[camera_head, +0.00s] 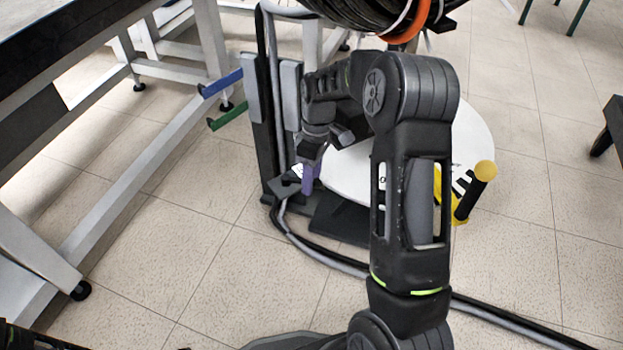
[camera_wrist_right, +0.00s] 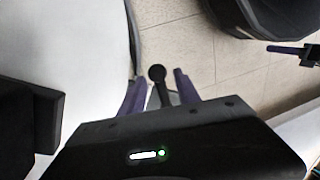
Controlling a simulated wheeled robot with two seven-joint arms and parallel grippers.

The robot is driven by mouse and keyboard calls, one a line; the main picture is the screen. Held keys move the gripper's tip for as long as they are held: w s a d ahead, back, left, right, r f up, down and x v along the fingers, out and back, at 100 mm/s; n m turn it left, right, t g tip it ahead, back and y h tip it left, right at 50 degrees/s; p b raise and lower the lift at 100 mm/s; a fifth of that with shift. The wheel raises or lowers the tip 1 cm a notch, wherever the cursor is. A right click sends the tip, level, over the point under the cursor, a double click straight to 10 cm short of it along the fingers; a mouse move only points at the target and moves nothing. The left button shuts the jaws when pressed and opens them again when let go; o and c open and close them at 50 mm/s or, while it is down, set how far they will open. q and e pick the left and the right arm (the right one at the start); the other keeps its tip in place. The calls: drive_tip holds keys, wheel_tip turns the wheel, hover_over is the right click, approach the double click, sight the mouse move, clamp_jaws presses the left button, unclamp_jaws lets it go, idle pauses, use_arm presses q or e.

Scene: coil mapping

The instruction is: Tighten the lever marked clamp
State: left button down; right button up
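My right gripper (camera_head: 311,176) points down beside the black upright stand, partly hidden by its own arm. In the right wrist view its two purple fingers (camera_wrist_right: 160,84) stand apart, open. A dark lever with a round black knob (camera_wrist_right: 157,73) sits between them, with a visible gap on each side. Its lower part is hidden by my gripper body. A blue lever (camera_head: 221,83) and a green lever (camera_head: 229,117) stick out left of the stand. A small white label (camera_head: 298,171) shows near my right fingers, but I cannot read which lever is marked clamp.
A round white disc (camera_head: 468,130) lies right of the stand, with a yellow-capped black handle (camera_head: 474,191) at its edge. A coil of dark cable (camera_head: 365,12) hangs above. Cables (camera_head: 335,262) run along the floor. A metal-framed table (camera_head: 140,165) stands left. Open floor lies in front.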

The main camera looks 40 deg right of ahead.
drive_tip(key=shift+c, duration=0.5)
clamp_jaws()
idle(0.8)
